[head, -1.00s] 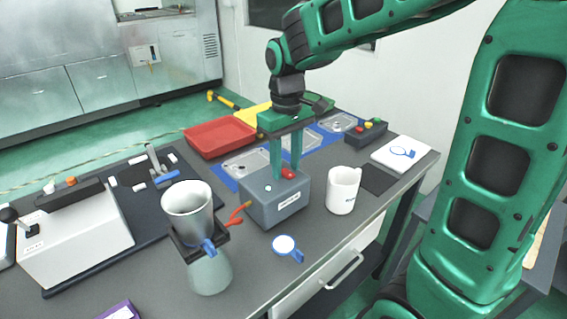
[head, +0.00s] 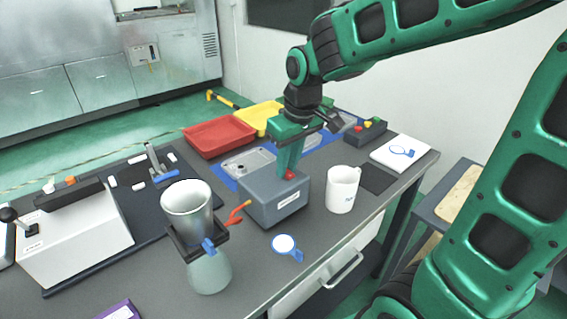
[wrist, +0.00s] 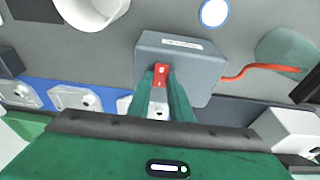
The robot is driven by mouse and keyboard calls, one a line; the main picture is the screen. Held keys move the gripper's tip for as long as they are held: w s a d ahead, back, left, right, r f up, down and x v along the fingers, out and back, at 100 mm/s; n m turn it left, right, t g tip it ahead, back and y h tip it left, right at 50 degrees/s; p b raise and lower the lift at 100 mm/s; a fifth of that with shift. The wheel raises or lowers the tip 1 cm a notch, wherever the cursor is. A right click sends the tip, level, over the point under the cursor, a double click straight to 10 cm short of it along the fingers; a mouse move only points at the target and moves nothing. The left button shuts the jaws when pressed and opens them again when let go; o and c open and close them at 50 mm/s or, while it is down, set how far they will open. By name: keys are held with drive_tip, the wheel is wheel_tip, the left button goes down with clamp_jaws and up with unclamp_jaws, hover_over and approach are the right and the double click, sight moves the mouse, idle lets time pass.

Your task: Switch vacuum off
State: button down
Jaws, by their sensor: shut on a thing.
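The vacuum unit is a grey box (head: 273,205) with a pale label, standing on the dark bench; it also shows in the wrist view (wrist: 200,62). A red switch lever (wrist: 161,70) sits on its top, and a bit of the red lever shows in the head view (head: 291,174). My gripper (head: 284,173) is tilted over the box, with its green fingers down at the lever. In the wrist view my gripper (wrist: 161,88) has one finger on each side of the red lever, shut on it. The fingers partly hide the lever in the head view.
A red hose (head: 237,213) runs from the box beside a metal cup (head: 187,200) in a clamp over a glass vessel (head: 208,272). A white mug (head: 342,190) stands close right. A round white-faced blue tool (head: 285,244) lies in front. Red tray (head: 218,136) stands behind.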

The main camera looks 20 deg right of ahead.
drive_tip(key=c, duration=1.6)
unclamp_jaws()
drive_tip(key=shift+r, duration=0.1)
drive_tip(key=v, duration=1)
drive_tip(key=shift+s+d+r, duration=0.1)
drive_tip(key=shift+s+r, duration=0.1)
